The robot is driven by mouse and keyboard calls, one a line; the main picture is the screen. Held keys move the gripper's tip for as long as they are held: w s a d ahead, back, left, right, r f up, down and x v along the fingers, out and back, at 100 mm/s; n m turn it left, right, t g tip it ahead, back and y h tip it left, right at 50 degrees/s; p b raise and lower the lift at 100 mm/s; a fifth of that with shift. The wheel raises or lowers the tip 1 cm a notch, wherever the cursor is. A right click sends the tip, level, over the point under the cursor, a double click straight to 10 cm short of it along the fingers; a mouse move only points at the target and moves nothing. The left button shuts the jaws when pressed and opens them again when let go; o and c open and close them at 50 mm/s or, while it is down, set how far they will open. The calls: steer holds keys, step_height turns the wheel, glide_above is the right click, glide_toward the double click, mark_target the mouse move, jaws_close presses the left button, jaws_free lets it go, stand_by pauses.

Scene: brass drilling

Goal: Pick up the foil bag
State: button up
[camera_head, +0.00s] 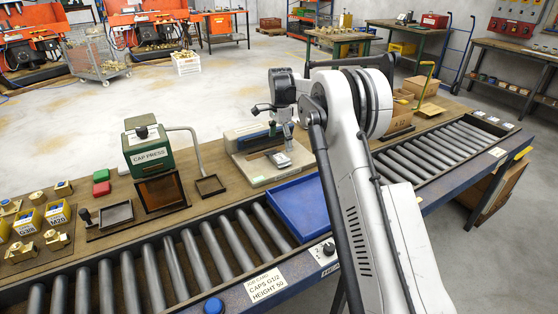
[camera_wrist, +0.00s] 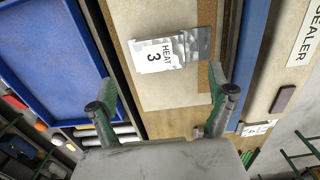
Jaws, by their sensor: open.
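The foil bag (camera_wrist: 202,44) is silver, with a white label reading HEAT 3 on its left part in the wrist view. It lies flat on a pale board (camera_wrist: 170,95). It shows small in the head view (camera_head: 281,159), under my gripper. My gripper (camera_wrist: 160,88) is open and empty in the wrist view. Its two fingers with green pads stand wide apart, one on each side of the bag's line, with the bag beyond them in the picture. A gap shows between fingers and bag; the exact height cannot be told.
A blue tray (camera_head: 300,207) lies on the rollers in front of the board. The sealer (camera_head: 250,138) stands just behind the bag. A green cap press (camera_head: 147,146) stands to the left, and cardboard boxes (camera_head: 397,116) to the right of my arm.

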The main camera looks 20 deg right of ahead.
mark_target(280, 157)
steer(key=shift+a+f, duration=0.1)
steer(key=shift+f, duration=3.45)
steer(key=c, duration=1.5)
steer(key=shift+r, duration=0.15)
